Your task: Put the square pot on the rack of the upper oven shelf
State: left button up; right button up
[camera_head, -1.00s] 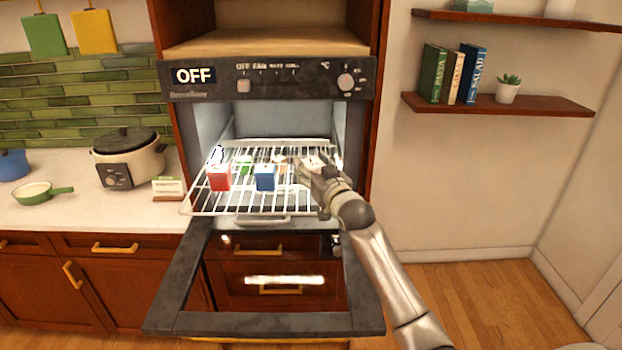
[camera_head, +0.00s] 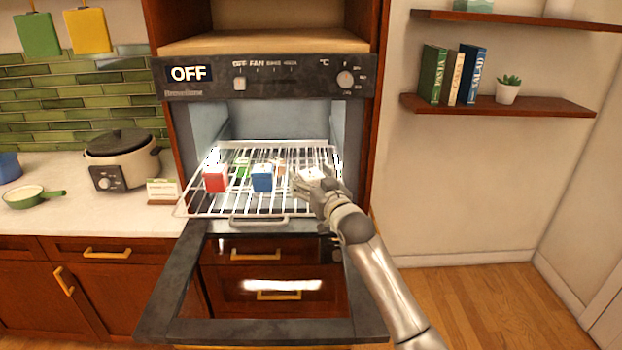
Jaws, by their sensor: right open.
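The oven rack (camera_head: 205,208) is pulled partly out over the lowered oven door. A red square pot (camera_head: 215,178) and a blue square pot (camera_head: 262,178) stand on its front part. Behind them are a green item (camera_head: 242,168) and a small brownish one (camera_head: 280,167), partly hidden. A white square item (camera_head: 308,175) is on the right part of the rack, partly covered by my right gripper (camera_head: 322,184). My right gripper is open, right at the white item's near right side; I cannot tell whether they touch. My left gripper is out of view.
The open oven door (camera_head: 355,300) extends below the rack. The control panel (camera_head: 300,74) reads OFF above the cavity. A counter at left holds a rice cooker (camera_head: 122,158), a green pan (camera_head: 35,196) and a small sign (camera_head: 162,190). Wall shelves (camera_head: 500,106) are at right.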

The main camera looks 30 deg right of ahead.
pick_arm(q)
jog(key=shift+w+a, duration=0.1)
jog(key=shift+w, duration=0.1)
pick_arm(e)
jog(key=shift+r, duration=0.2)
jog(key=shift+s+f, duration=0.15)
jog(key=shift+s, duration=0.15)
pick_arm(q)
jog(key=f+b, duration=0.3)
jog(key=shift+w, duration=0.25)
pick_arm(e)
jog(key=s+a, duration=0.2)
jog(key=s, duration=0.9)
jog(key=shift+s, duration=0.15)
